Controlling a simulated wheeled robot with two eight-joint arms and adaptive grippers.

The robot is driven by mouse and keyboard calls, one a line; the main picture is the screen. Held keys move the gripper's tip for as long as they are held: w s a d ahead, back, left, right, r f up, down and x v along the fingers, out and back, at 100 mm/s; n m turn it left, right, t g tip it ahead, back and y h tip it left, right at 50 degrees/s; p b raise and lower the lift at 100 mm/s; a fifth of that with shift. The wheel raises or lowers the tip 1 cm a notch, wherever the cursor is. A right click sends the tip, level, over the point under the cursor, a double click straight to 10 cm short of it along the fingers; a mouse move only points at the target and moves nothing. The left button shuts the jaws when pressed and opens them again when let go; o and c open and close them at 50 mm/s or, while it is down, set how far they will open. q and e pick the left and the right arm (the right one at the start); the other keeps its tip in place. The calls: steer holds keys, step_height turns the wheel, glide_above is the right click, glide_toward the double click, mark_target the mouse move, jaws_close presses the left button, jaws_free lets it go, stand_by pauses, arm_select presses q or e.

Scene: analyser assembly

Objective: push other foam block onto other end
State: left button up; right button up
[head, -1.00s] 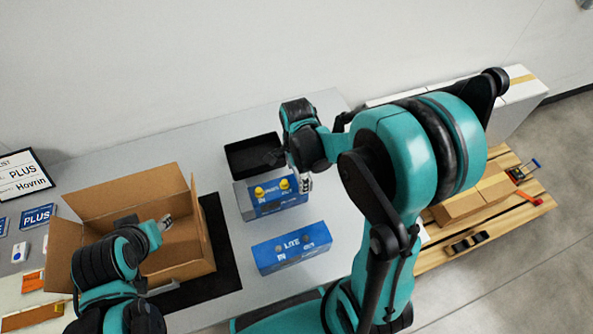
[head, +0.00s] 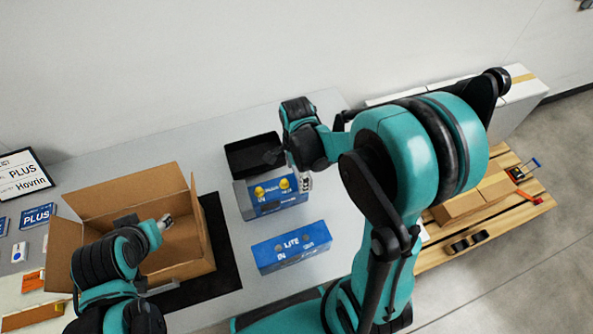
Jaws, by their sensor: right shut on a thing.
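A blue and grey unit (head: 270,203) with two yellow knobs on it stands on the table, in front of a black open tray. My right gripper (head: 307,181) points down at the unit's right end. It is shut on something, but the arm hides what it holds. No foam block can be made out clearly; a grey part (head: 241,197) shows at the unit's left end, too small to identify. My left gripper (head: 166,221) is over the open cardboard box, with its fingers too small to judge.
The black tray (head: 236,162) lies behind the unit. A blue "LITE" carton (head: 292,247) lies in front of it. The cardboard box (head: 135,188) stands on a black mat (head: 222,255) to the left. A pallet (head: 520,208) with brown cartons is at the right.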

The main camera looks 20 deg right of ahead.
steer(key=shift+f+b, duration=2.55)
steer(key=shift+f, duration=0.25)
stand_by(1.9)
steer(key=o, duration=0.6)
steer(key=shift+r, duration=0.1)
steer(key=shift+r+p, duration=2.8)
steer(key=shift+r, duration=0.65)
